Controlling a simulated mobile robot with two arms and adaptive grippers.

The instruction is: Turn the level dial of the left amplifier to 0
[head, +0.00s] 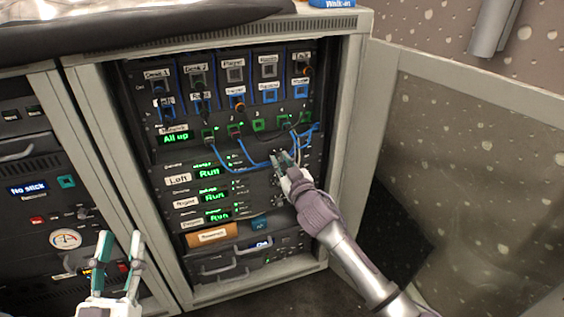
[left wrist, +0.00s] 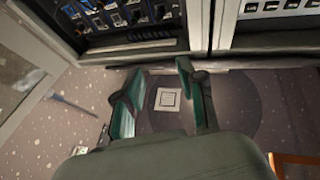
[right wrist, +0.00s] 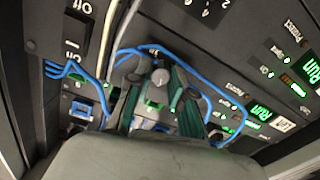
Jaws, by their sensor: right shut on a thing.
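The left amplifier, with the white "Left" label (head: 178,179) and a green "Run" display (head: 207,173), is the upper of the amplifiers stacked in the open rack. My right gripper (head: 284,160) is at the right end of its panel. In the right wrist view, its fingers (right wrist: 160,108) are closed around a small grey level dial (right wrist: 160,77). The dial's setting cannot be read; fingers cover much of it. The "Left" label (right wrist: 283,125) also shows there. My left gripper (head: 118,255) is open and empty, low in front of the left cabinet.
Blue cables (head: 230,155) loop from the sockets just above the amplifiers, close around my right fingers. Two more amplifiers with "Run" displays (head: 214,196) sit below. The open rack door (head: 450,150) stands to the right. A neighbouring cabinet (head: 35,165) stands left.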

